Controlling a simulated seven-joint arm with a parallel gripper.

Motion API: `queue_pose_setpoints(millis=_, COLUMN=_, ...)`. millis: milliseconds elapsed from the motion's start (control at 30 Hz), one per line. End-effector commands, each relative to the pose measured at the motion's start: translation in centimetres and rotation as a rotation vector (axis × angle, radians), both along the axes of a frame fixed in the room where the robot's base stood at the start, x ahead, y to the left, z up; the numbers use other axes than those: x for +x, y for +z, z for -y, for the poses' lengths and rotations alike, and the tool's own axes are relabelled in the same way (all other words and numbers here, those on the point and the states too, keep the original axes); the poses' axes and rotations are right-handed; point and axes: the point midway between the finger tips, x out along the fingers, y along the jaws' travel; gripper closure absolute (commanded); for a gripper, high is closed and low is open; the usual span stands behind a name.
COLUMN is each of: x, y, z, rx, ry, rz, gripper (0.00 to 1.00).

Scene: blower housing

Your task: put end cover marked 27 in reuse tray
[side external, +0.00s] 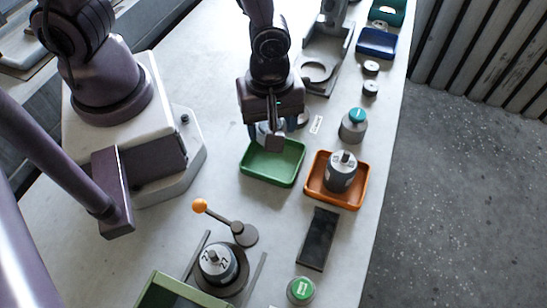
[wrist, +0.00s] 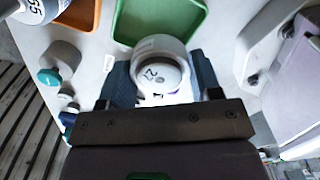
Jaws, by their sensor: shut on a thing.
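My gripper (side external: 267,136) is shut on a pale round end cover, which also shows in the wrist view (wrist: 151,74). The cover's face reads 27, and it sits between the two dark fingers (wrist: 163,83). In the side view the fingers and arm mostly hide it. My gripper is at the back edge of a green tray (side external: 272,165); the height above it is hard to tell. The green tray looks empty and also shows in the wrist view (wrist: 190,12). No label shows which tray is for reuse.
An orange tray (side external: 318,199) holds a grey cylindrical part (side external: 341,172). A teal-capped bottle (side external: 352,127) stands behind it. In front are a housing marked 27 (side external: 217,264), an orange-knobbed lever (side external: 222,217), a dark flat block (side external: 317,239) and a green-capped jar (side external: 301,290). A blue tray (side external: 376,43) is farther back.

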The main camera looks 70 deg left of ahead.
Motion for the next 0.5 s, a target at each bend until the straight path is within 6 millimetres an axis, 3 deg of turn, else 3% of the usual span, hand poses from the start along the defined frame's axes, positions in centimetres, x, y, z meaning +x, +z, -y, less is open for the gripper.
queue_pose_setpoints(millis=267, x=0.4, y=-0.5, z=0.3, rx=0.0, ry=0.148, rz=0.0, gripper=0.66)
queue_pose_setpoints(millis=500, x=0.4, y=-3.5, z=0.2, rx=0.002, ry=0.169, rz=-0.003, gripper=0.66)
